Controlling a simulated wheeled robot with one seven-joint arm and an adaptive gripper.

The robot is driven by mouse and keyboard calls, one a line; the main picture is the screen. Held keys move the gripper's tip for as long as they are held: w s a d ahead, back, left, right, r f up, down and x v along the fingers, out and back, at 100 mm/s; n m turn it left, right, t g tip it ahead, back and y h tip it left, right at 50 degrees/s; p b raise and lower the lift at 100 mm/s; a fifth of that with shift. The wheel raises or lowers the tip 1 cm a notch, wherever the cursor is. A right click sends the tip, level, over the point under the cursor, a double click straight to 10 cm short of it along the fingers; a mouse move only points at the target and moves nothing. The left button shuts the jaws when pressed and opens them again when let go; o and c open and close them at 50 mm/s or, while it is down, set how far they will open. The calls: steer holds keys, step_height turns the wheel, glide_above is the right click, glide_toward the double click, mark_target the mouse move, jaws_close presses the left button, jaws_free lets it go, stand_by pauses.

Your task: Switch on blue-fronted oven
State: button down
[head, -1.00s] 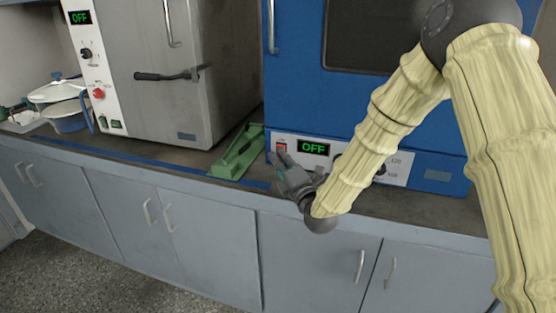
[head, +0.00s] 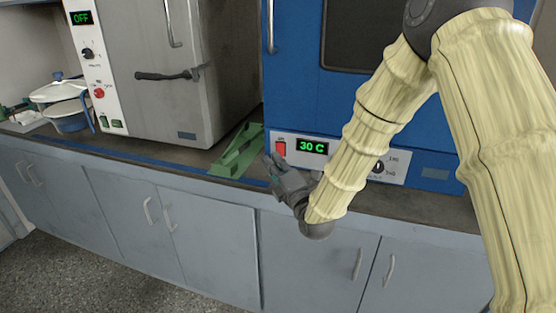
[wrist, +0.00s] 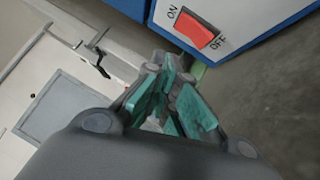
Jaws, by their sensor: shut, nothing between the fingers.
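The blue-fronted oven (head: 303,85) stands on the counter at the right in the head view. Its display (head: 312,147) reads 30 C in green. Its red rocker switch (head: 280,148) sits left of the display on the white panel. The switch also shows in the wrist view (wrist: 197,29), between ON and OFF labels. My gripper (head: 271,164) is shut and empty, just in front of and below the switch. In the wrist view its teal-padded fingers (wrist: 166,97) are apart from the switch. My arm hides part of the panel's right side.
A grey oven (head: 150,75) with an OFF display stands to the left. A green tray-like object (head: 237,150) lies between the ovens. A white-lidded pot (head: 65,105) is at the far left. The counter front edge (head: 150,165) runs below.

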steer(key=r+v, duration=0.2)
steer(key=v, duration=0.8)
steer(key=shift+s+f, duration=0.15)
steer(key=shift+f, duration=0.05)
